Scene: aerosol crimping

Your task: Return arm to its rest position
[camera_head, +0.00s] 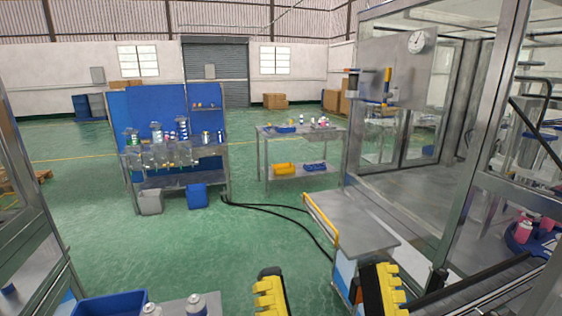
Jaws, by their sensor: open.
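My gripper (327,291) shows at the bottom edge of the head view. Its two black fingers with ridged yellow pads stand wide apart, and nothing is between them. The right finger overlaps the front of the grey-topped cart (356,222) in the picture; I cannot tell how far apart they are. The rest of my arm is below the frame.
A glass-walled metal enclosure (503,70) and a conveyor (480,290) stand at right. A bench with blue panels (140,108) and a steel table (300,135) stand farther back. A blue bin (110,303) is at lower left. Black cables (270,207) cross the open green floor.

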